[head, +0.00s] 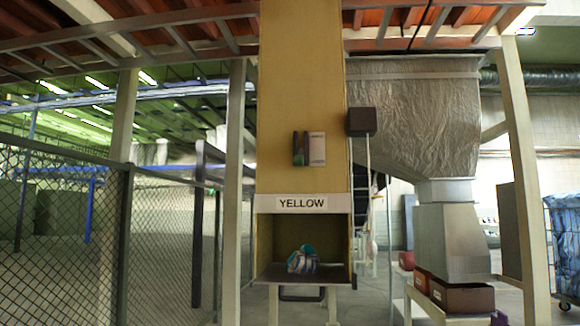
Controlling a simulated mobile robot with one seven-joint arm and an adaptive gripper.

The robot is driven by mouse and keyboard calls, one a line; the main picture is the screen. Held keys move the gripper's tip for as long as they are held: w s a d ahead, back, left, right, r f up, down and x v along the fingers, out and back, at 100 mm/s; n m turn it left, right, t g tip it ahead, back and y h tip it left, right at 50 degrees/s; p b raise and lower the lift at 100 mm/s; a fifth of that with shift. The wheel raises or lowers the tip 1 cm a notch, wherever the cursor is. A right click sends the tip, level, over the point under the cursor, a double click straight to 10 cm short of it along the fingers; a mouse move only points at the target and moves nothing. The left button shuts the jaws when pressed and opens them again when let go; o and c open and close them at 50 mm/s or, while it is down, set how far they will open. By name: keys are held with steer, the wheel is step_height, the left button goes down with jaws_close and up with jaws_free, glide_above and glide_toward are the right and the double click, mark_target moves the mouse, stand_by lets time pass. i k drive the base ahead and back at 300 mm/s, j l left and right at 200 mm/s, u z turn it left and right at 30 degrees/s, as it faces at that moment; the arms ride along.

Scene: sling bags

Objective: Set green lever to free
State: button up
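A small dark unit (301,149) is mounted on the front of a tall yellow-tan column (300,90). Below, a sign (302,203) reads "YELLOW" above an open bay (265,235). A teal, white and grey striped bundle, perhaps a bag (302,260), rests on the bay's dark shelf (275,272). My gripper is not in view.
A dark box (361,121) sticks out at the column's right edge. A dark handle-like loop (301,293) hangs under the shelf. A chain-link fence (60,240) stands left, with pale posts (235,190) nearby. A foil-wrapped duct (415,110) and low table with boxes (460,297) are right.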

mark_target(298, 161)
steer(key=i+l+u, duration=0.2)
steer(key=i+l, duration=0.15)
steer(key=i+l+u, duration=0.2)
steer(key=i+l, duration=0.2)
steer(key=i+l+u, duration=0.2)
steer(key=i+l, duration=0.15)
steer(key=l, duration=0.2)
steer(key=i+l+u, duration=0.25)
steer(key=l, duration=0.25)
steer(key=i, duration=0.4)
